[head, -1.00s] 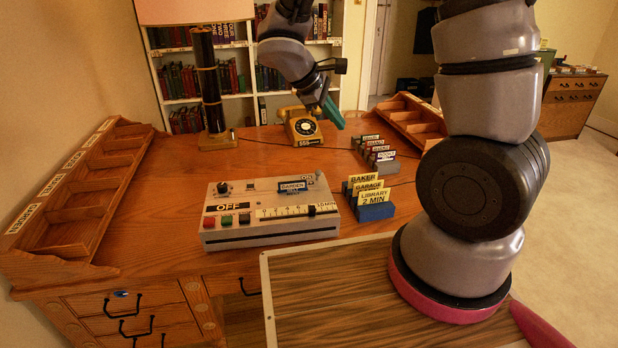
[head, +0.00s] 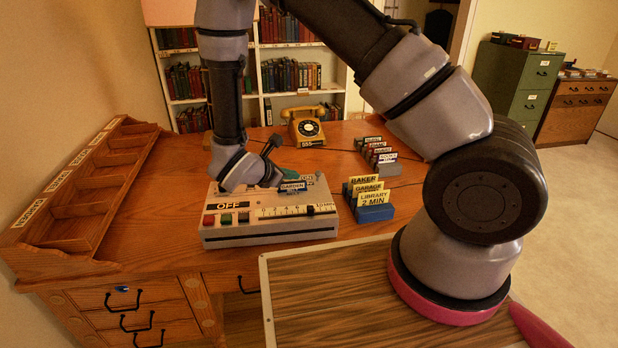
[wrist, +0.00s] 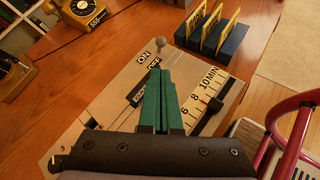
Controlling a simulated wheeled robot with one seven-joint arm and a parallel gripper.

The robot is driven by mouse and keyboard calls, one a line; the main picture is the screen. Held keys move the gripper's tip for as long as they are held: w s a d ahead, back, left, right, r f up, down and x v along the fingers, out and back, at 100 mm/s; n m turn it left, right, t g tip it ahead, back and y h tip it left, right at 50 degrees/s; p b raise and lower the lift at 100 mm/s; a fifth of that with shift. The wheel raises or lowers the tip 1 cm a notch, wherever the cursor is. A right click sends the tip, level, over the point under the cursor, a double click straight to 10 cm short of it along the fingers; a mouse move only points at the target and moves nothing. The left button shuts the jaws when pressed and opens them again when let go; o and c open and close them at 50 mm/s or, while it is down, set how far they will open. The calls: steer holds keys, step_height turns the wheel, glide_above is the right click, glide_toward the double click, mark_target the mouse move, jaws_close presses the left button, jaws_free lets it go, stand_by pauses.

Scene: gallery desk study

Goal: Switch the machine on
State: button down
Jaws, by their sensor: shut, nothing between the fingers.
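The machine (head: 270,228) is a pale grey box on the desk. Its front shows an OFF sign (head: 229,205), red, green and dark buttons, and a minutes scale with a black slider. A small lever with a round grey knob (wrist: 157,62) stands at its back right, by ON and OFF lettering in the wrist view. My gripper (head: 296,175) is low over the machine's top, its green fingers shut and empty. In the wrist view the fingertips (wrist: 160,72) appear just short of the knob; whether they touch it I cannot tell. A GARDEN label plate (head: 293,187) is partly hidden by the fingers.
Blue card holders with yellow labels (head: 374,213) stand right of the machine, with more holders behind. A yellow telephone (head: 306,124) is at the back. A wooden pigeonhole rack (head: 88,205) lines the left edge. Bare desk lies between rack and machine.

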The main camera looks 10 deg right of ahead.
mark_target(318, 176)
steer(key=shift+d, duration=0.1)
steer(key=x, duration=1)
steer(key=shift+w+r+n+g, duration=0.3)
steer(key=shift+w+r+g, duration=0.15)
steer(key=shift+g, duration=0.45)
steer(key=shift+w, duration=0.25)
steer(key=w+g, duration=0.1)
steer(key=w+n+g+y, duration=0.1)
steer(key=g, duration=0.1)
steer(key=shift+d+r, duration=0.1)
steer(key=shift+r, duration=0.3)
steer(key=shift+w+r, duration=0.1)
steer(key=shift+w, duration=0.5)
